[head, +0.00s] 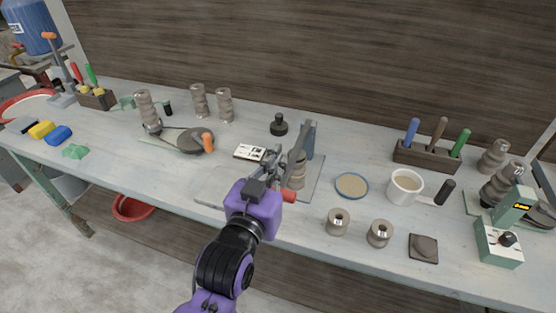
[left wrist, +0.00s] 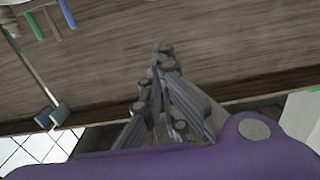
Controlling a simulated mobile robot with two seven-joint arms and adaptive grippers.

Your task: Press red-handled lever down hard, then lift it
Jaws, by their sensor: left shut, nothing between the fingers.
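The lever press has a grey upright post (head: 309,138) on a flat grey base plate (head: 316,186) in the middle of the bench. Its grey lever arm slopes down toward me and ends in the red handle (head: 288,196), low over the bench front. A ribbed grey-brown piece (head: 298,178) stands under the arm. My left gripper (head: 272,153) is shut and empty, just left of the lever arm; its purple wrist is beside the red handle. I cannot tell whether they touch. In the left wrist view the shut fingers (left wrist: 163,52) hold nothing, and the red handle does not show.
A white card (head: 250,152) and a black knobbed weight (head: 279,125) lie near the press. Right of it are a blue-rimmed dish (head: 352,186), a white mug (head: 404,187) and two spools (head: 338,222). A grey round plate (head: 195,140) is left. The bench's front edge is close.

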